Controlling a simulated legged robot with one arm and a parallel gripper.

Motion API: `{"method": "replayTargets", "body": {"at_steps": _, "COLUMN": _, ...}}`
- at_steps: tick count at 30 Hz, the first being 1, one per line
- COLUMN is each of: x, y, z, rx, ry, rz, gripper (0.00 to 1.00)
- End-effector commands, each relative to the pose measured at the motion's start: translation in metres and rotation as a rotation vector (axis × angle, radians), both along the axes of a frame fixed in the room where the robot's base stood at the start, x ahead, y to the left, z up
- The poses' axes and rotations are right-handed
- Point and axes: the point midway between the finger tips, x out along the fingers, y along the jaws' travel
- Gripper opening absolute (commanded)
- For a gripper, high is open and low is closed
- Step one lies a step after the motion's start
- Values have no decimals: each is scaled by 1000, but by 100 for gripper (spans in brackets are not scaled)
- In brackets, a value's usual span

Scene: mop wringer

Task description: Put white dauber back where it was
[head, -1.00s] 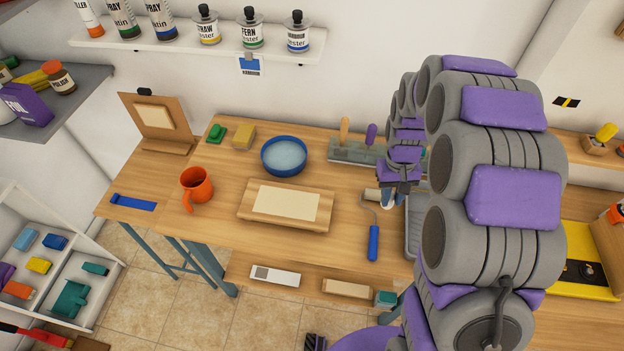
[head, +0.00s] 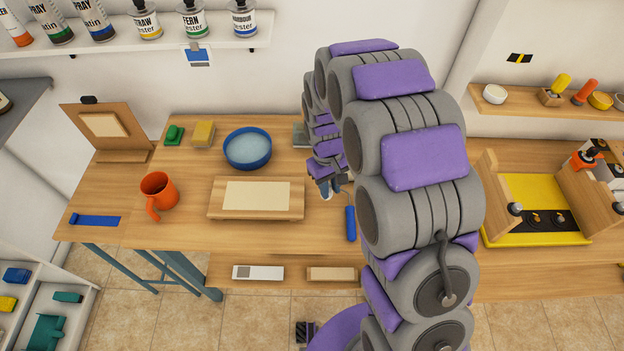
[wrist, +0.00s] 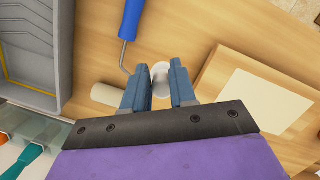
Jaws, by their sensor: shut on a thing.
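In the wrist view, my gripper (wrist: 159,72) is shut on the white dauber (wrist: 160,76), whose rounded white end shows between the two blue-grey fingers. In the head view, my gripper (head: 328,188) is above the wooden workbench, right of the cream panel on its board and beside the blue-handled paint roller. The dauber is mostly hidden there by the fingers and arm.
The paint roller (head: 351,222) lies under my gripper; a grey tray (wrist: 35,50) is beside it. The cream panel (head: 256,195), blue bowl (head: 248,148) and orange mug (head: 158,192) stand on the bench. The right shelf also bears a white round dish (head: 495,94) and orange and yellow items.

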Motion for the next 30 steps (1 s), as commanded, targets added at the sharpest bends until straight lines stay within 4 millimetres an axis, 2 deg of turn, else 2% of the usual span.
{"method": "replayTargets", "body": {"at_steps": 6, "x": 34, "y": 23, "z": -6, "rx": 1, "ry": 0, "rz": 0, "gripper": 0}}
{"method": "replayTargets", "body": {"at_steps": 11, "x": 49, "y": 38, "z": -7, "rx": -3, "ry": -1, "rz": 0, "gripper": 0}}
{"method": "replayTargets", "body": {"at_steps": 17, "x": 53, "y": 42, "z": -11, "rx": -4, "ry": 3, "rz": -1, "gripper": 0}}
{"method": "replayTargets", "body": {"at_steps": 24, "x": 53, "y": 38, "z": -40, "rx": -1, "ry": 5, "rz": -2, "gripper": 0}}
{"method": "replayTargets", "body": {"at_steps": 30, "x": 53, "y": 38, "z": -41, "rx": 0, "ry": 1, "rz": -2, "gripper": 0}}
